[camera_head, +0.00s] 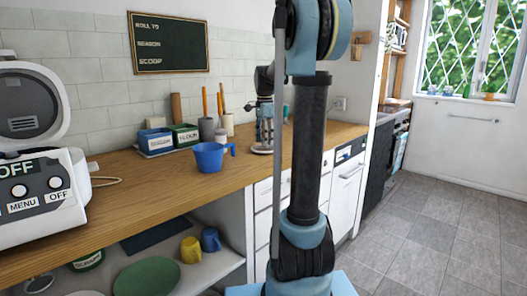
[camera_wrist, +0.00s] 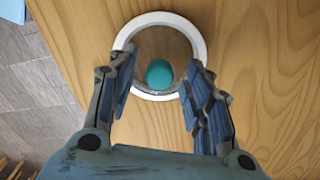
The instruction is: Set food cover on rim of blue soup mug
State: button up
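The food cover (camera_wrist: 145,93) lies on the wooden counter. It is a round, see-through cover with a white rim and a teal knob, and its pale rim shows in the head view (camera_head: 262,150). A wide blue mug (camera_head: 208,157) with a handle on its right stands upright on the counter, left of the cover. My gripper (camera_wrist: 158,72) is open, pointing down over the cover. Its fingers are spread on either side of the knob, with no visible contact. My gripper (camera_head: 265,128) is small and partly blurred against the wall in the head view.
Blue (camera_head: 156,142) and green (camera_head: 185,135) labelled boxes and utensil holders (camera_head: 207,130) stand behind the mug. A white cooker (camera_head: 38,190) stands at the left. A yellow mug (camera_head: 192,250), smaller blue mug (camera_head: 210,240) and green plate (camera_head: 147,276) are on the shelf below. The counter's front edge is near the cover.

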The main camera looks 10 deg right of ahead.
grip_shut()
